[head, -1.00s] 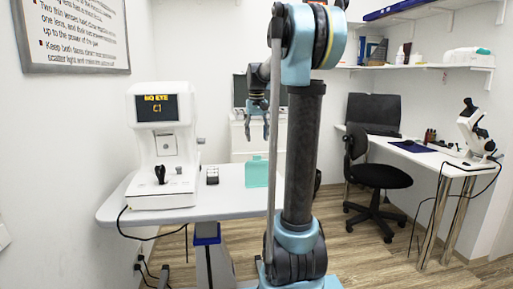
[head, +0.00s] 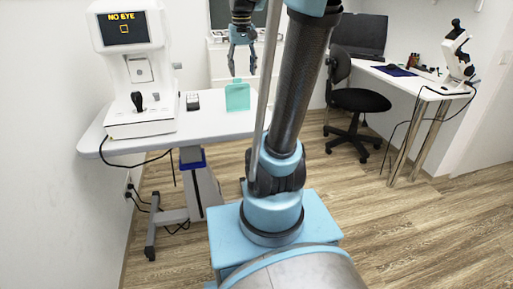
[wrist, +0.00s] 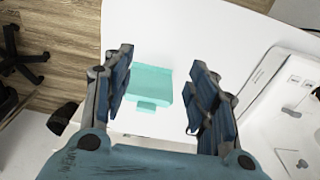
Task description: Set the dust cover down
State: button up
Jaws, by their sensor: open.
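A teal piece with a small tab (head: 237,98), which may be the dust cover, is on the white table near its right side. In the wrist view the teal piece (wrist: 150,80) shows between and beyond my fingers, over the white tabletop. My gripper (head: 243,72) is open and empty, just above the teal piece in the head view. Its two fingers stand wide apart in the wrist view (wrist: 161,60). No finger is seen to grip the teal piece.
A white eye-test machine (head: 138,75) with a "NO EYE" screen stands at the left of the white table (head: 200,127). A small dark box (head: 192,101) lies between it and the teal piece. A black chair (head: 362,100) and side desk (head: 405,80) are right. Floor at front right is clear.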

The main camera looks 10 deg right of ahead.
jog(key=s+f+t, duration=0.1)
jog(key=s+f, duration=2.1)
jog(key=shift+s, duration=0.3)
jog(key=shift+w+f, duration=0.15)
jog(key=shift+w, duration=0.35)
dwell(0.4)
